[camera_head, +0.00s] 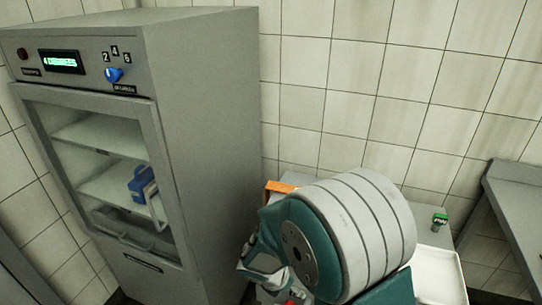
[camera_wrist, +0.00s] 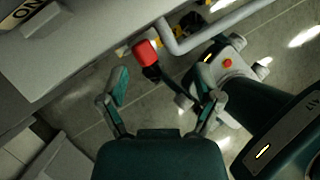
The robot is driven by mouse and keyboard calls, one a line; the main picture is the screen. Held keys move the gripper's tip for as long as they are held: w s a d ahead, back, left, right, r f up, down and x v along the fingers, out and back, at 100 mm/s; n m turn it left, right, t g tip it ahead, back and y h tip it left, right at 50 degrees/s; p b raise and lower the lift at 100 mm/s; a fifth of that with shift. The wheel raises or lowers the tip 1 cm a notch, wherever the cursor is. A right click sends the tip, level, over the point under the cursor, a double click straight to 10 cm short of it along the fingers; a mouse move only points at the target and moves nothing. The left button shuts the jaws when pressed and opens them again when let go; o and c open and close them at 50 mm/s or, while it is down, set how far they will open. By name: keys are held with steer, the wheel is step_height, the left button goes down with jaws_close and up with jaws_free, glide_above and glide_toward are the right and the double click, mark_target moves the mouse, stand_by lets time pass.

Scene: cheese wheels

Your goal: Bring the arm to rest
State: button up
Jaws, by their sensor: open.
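My gripper shows in the wrist view (camera_wrist: 165,103), with its two teal fingers spread wide apart. Nothing is between the fingertips; grey floor shows behind them. In the head view, my arm fills the lower middle as a large teal and white link, folded close to the camera. The fingers cannot be made out clearly there. No cheese wheel can be made out in either view.
A grey cabinet (camera_head: 205,130) with a closed glass door and blue knob (camera_head: 114,75) stands left. A blue item (camera_head: 140,183) is inside. Right of my arm are a white tray (camera_head: 437,270), a small green item (camera_head: 439,219) and a grey table (camera_head: 520,190).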

steer(key=s+d+r+m+t+y, duration=0.1)
steer(key=s+d+r+m, duration=0.2)
steer(key=s+r+m, duration=0.2)
steer(key=s+d+r+m+t+y, duration=0.1)
steer(key=s+r+m, duration=0.4)
steer(key=r+m, duration=0.6)
steer(key=s+d+r+m+t+y, duration=0.1)
steer(key=s+d+r+m+y, duration=0.2)
steer(key=s+d+r+m, duration=0.3)
steer(key=shift+r+m, duration=1.6)
steer(key=shift+m, duration=0.9)
steer(key=shift+d, duration=0.1)
